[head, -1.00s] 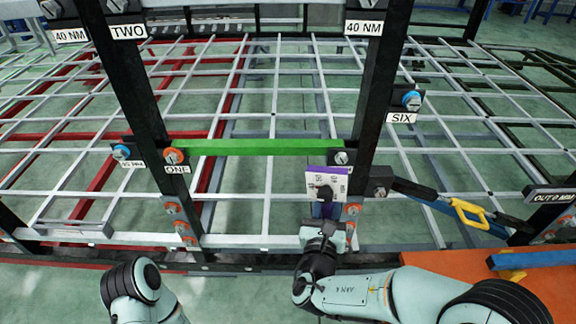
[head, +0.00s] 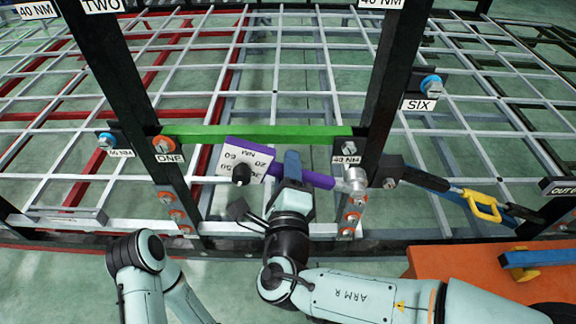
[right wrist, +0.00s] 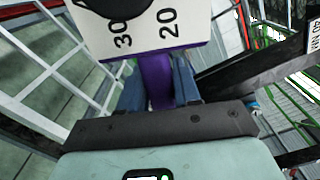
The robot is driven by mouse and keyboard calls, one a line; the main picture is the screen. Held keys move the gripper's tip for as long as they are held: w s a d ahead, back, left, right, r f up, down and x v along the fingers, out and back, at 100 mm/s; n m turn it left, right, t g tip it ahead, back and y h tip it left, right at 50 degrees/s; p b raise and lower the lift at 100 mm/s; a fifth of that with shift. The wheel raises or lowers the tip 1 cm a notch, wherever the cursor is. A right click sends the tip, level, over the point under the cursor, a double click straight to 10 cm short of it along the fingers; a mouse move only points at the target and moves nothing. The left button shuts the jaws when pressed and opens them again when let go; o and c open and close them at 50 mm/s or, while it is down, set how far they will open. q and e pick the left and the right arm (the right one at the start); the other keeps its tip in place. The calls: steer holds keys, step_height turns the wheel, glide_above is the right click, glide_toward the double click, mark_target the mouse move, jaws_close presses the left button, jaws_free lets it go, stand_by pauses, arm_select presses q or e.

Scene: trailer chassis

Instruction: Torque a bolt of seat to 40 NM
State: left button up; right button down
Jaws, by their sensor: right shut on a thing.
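My right gripper (head: 291,170) is shut on the purple shaft of a torque wrench (head: 317,179). The wrench lies roughly level in front of the frame. Its white dial box (head: 228,163) with a black knob is on the left, and its silver head (head: 355,180) is on the right, by the right post. A silver bolt (head: 348,148) sits at the green bar's right end, above a "40 NM" label and the wrench head; the two look apart. My left gripper is out of view.
The green bar (head: 250,133) spans two black posts; bolt ONE (head: 163,145) is at its left end. Orange-ringed bolts (head: 352,200) sit just below the wrench head. An orange surface (head: 450,275) with a blue bar is at lower right. A grey lattice fills the background.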

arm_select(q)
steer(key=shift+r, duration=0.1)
arm_select(e)
steer(key=shift+r, duration=0.15)
steer(key=shift+w, duration=0.1)
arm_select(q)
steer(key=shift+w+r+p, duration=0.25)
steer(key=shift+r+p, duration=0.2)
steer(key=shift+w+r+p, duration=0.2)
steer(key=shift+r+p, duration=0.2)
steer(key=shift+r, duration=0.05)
arm_select(e)
steer(key=w, duration=0.6)
steer(key=shift+w+a, duration=0.15)
steer(key=shift+w, duration=0.1)
arm_select(q)
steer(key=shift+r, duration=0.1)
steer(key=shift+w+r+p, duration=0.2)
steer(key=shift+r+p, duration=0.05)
steer(key=shift+p, duration=0.05)
arm_select(e)
steer(key=shift+w, duration=0.75)
stand_by(0.8)
steer(key=c, duration=1.5)
jaws_free()
jaws_close()
